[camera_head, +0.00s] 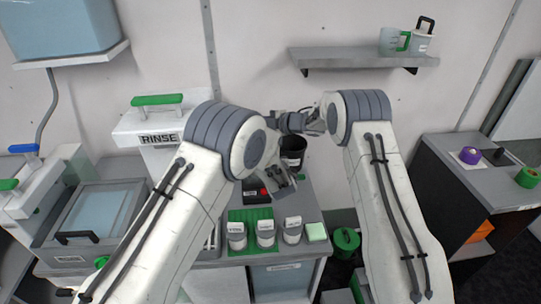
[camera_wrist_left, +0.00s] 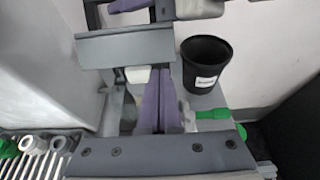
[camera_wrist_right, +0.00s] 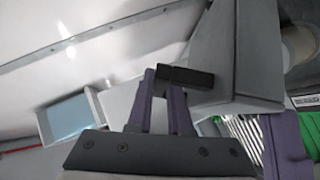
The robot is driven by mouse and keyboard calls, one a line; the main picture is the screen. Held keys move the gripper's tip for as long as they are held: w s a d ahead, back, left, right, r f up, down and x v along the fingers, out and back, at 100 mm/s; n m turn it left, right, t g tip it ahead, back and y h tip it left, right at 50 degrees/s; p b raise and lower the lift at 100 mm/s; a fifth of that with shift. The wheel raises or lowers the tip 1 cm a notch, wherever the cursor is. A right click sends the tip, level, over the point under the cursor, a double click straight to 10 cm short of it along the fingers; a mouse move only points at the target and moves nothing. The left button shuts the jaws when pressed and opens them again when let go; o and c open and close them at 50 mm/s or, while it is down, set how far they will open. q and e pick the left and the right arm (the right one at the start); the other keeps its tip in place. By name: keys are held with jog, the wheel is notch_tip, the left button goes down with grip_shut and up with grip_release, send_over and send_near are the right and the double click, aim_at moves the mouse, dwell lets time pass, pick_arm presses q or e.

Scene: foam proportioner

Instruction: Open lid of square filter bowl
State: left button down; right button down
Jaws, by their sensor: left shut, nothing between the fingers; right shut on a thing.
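My right gripper (camera_wrist_right: 163,78) is shut on a black handle (camera_wrist_right: 188,77) in the right wrist view.
A black cup (camera_wrist_left: 206,66) stands close right of the left gripper. In the head view, labelled jars (camera_head: 266,232) stand on a green mat in front. The RINSE unit (camera_head: 150,125) is at left. A wall shelf (camera_head: 350,58) holds measuring jugs.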

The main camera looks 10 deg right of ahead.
pick_arm(q)
jog(key=shift+w+r, duration=0.6)
jog(key=shift+r, duration=0.35)
pick_arm(e)
jog(key=c, duration=0.9)
grip_release()
jog(key=shift+o, duration=0.2)
jog(key=shift+s+d, duration=0.1)
